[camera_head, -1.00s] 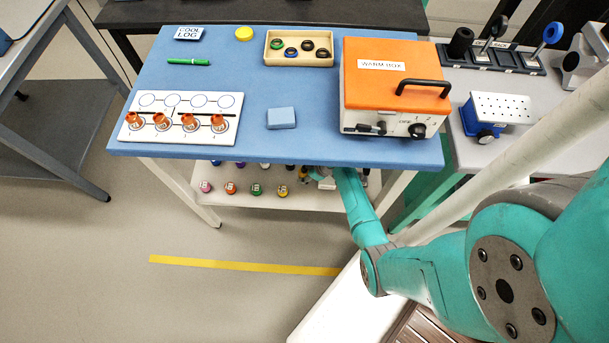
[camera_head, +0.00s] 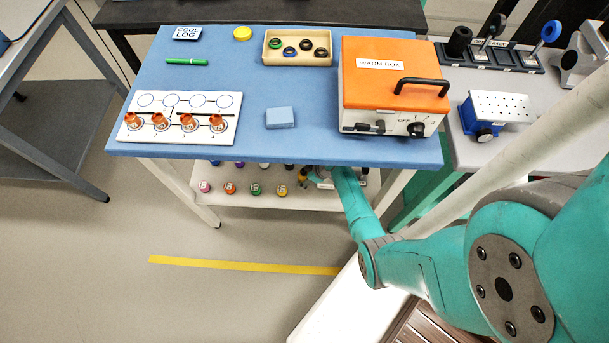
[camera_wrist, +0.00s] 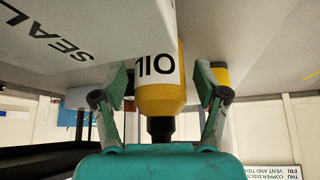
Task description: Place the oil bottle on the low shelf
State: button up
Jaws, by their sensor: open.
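The oil bottle (camera_wrist: 160,98) is yellow with a black cap and a white label reading OIL. The wrist view is upside down, and in it the bottle stands upright with its base at the low shelf (camera_wrist: 225,20). My gripper (camera_wrist: 163,82) is open, with one finger on each side of the bottle and a visible gap at both. In the head view the low shelf (camera_head: 235,200) shows under the blue table; my gripper there is mostly hidden by the table edge and my arm.
Several small capped bottles (camera_head: 256,189) stand on the low shelf left of my gripper. Another yellow container (camera_wrist: 220,74) is partly behind one finger. The blue tabletop (camera_head: 230,85) overhangs the shelf and carries the orange warm box (camera_head: 365,90). A table leg (camera_head: 393,188) stands close right.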

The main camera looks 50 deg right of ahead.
jog(key=shift+r, duration=0.1)
jog(key=v, duration=1.2)
jog(key=s+a+r+m+t+h, duration=0.1)
jog(key=s+a+r+m+h, duration=0.1)
jog(key=s+a, duration=0.55)
jog(key=s+a+r+m+t+h, duration=0.1)
jog(key=s+a+r+h, duration=0.15)
jog(key=s+a, duration=0.5)
jog(key=s+a+r+t, duration=0.2)
jog(key=s+a+r, duration=0.1)
jog(key=r, duration=0.7)
jog(key=s+a+r+t+y, duration=0.1)
jog(key=s+a+r+t, duration=0.1)
jog(key=r, duration=0.7)
jog(key=s+a+r+m+t+y, duration=0.1)
jog(key=s+a+r, duration=0.3)
jog(key=r, duration=0.6)
jog(key=shift+s+a+r+t, duration=0.2)
jog(key=shift+s+r+t, duration=0.15)
jog(key=shift+s+t, duration=0.55)
